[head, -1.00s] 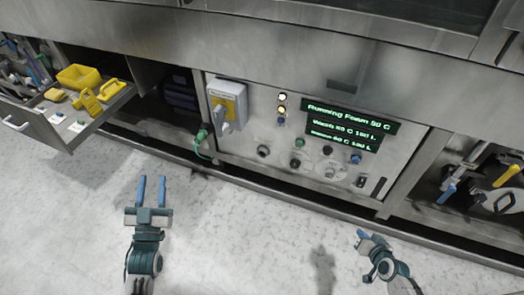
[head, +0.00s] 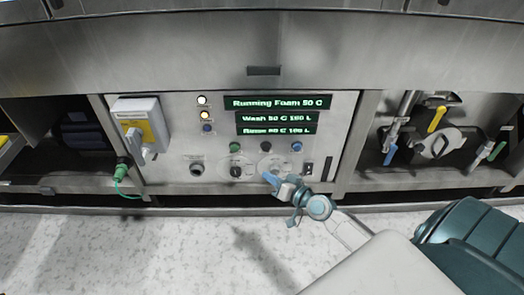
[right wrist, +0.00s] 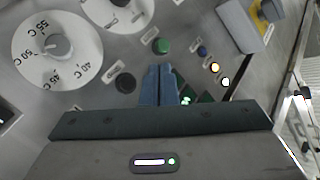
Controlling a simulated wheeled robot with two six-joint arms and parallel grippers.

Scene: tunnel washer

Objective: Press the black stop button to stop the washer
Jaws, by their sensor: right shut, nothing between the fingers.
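The black button (head: 265,146) sits on the washer's control panel (head: 173,172), between a green button (head: 234,147) and a blue one (head: 297,146). In the right wrist view the black button (right wrist: 125,83) is just left of my fingers, with the green button (right wrist: 161,46) beyond their tips. My right gripper (head: 268,178) is shut and empty in front of the panel's lower part, below the black button in the head view. In the right wrist view its blue fingers (right wrist: 158,72) point at the panel. I see no contact with the button. My left gripper is out of view.
The display (head: 277,103) reads "Running Foam 50 C". Two lamps (head: 203,107) are lit. Round dials (head: 236,165) sit below the buttons. A grey switch box (head: 140,120) projects at the left.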

